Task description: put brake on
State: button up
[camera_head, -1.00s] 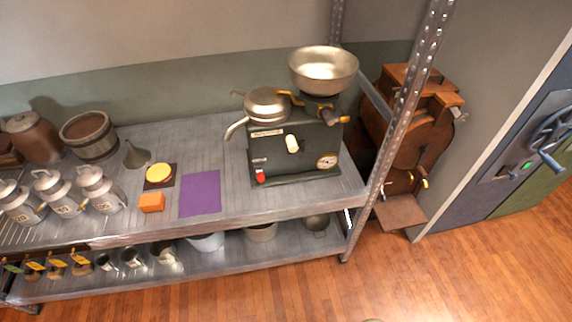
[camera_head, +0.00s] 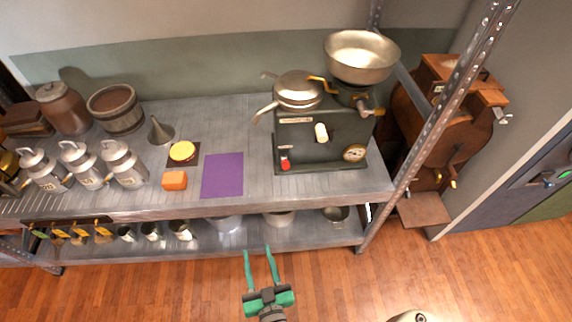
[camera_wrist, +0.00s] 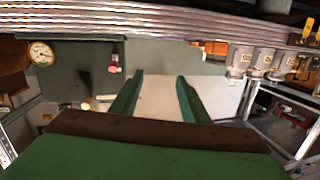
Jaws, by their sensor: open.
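A dark green machine (camera_head: 300,145) with a metal bowl (camera_head: 361,57) on top stands on the shelf's upper board. Its front has a white knob (camera_head: 321,132), a red switch (camera_head: 286,164) and a round gauge (camera_head: 354,153). Which part is the brake, I cannot tell. The gauge (camera_wrist: 41,53) and red switch (camera_wrist: 114,69) also show in the wrist view, which looks upside down. My gripper (camera_head: 259,262) is open and empty, in front of the shelf and apart from the machine; it also shows in the wrist view (camera_wrist: 160,76).
The metal shelf's front edge (camera_head: 225,207) lies between my gripper and the machine. Milk cans (camera_head: 125,163), an orange block (camera_head: 175,180) and a purple mat (camera_head: 222,175) are left of the machine. A shelf post (camera_head: 440,120) and wooden machine (camera_head: 430,120) stand to its right.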

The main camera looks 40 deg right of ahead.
jog(key=w+d+r+m+h, duration=0.1)
jog(key=w+d+m+h, duration=0.15)
jog(key=w+d, duration=0.65)
jog(key=h, duration=0.2)
send_near(286, 169)
jog(key=w, duration=0.1)
jog(key=shift+m+g, duration=0.4)
jog(key=shift+m, duration=0.05)
jog(key=x, duration=1.1)
jog(key=shift+d+r, duration=0.15)
jog(key=shift+r, duration=0.25)
grip_shut()
jog(key=shift+d, duration=0.1)
